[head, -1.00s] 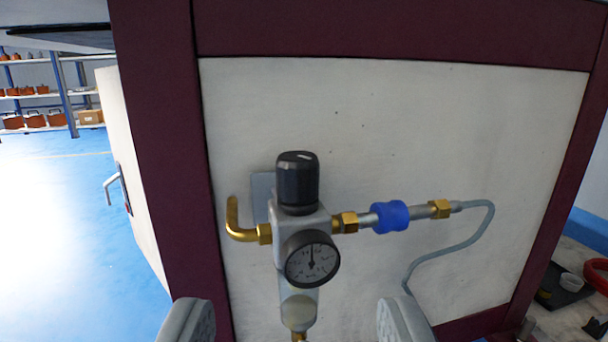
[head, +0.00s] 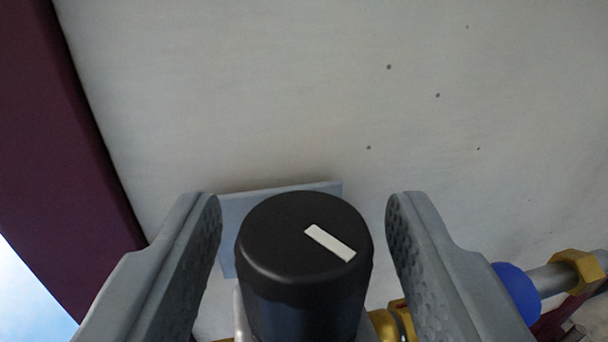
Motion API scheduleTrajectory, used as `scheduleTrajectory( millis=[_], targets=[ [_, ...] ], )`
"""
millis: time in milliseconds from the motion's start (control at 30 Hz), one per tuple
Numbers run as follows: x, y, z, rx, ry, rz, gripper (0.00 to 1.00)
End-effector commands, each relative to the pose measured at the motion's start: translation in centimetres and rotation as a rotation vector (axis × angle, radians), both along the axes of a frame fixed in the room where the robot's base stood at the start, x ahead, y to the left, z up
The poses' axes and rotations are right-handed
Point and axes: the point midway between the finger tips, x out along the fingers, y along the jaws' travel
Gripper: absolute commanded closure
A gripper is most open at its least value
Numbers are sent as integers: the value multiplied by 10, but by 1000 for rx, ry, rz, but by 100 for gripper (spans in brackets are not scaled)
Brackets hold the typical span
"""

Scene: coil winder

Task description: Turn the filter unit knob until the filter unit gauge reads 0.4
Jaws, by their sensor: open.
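The filter unit knob (head: 300,245) is a black cylinder with a white line on its top face. The line slants from the top's middle down to the right. My gripper (head: 304,215) is open, with one grey finger on each side of the knob. A gap shows between the knob and each finger, so neither seems to touch it. The filter unit gauge is out of view now, so its present reading cannot be seen.
A grey bracket plate (head: 280,192) sits behind the knob against the pale panel (head: 300,90). A dark red frame post (head: 75,130) stands at left. A brass fitting (head: 580,268) and a blue collar (head: 517,290) lie at lower right, near the right finger.

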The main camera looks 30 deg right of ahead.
Motion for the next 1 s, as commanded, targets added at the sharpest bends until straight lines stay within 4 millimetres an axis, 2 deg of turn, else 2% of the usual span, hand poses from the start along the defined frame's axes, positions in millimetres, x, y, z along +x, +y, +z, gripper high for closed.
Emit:
scheduleTrajectory(
  millis=[367,600,1000],
  targets=[
    [5,-2,0,0,0,0,50],
    [5,-2,0,0,0,0,93],
    [4,-4,0,0,-1,66,93]
  ],
)
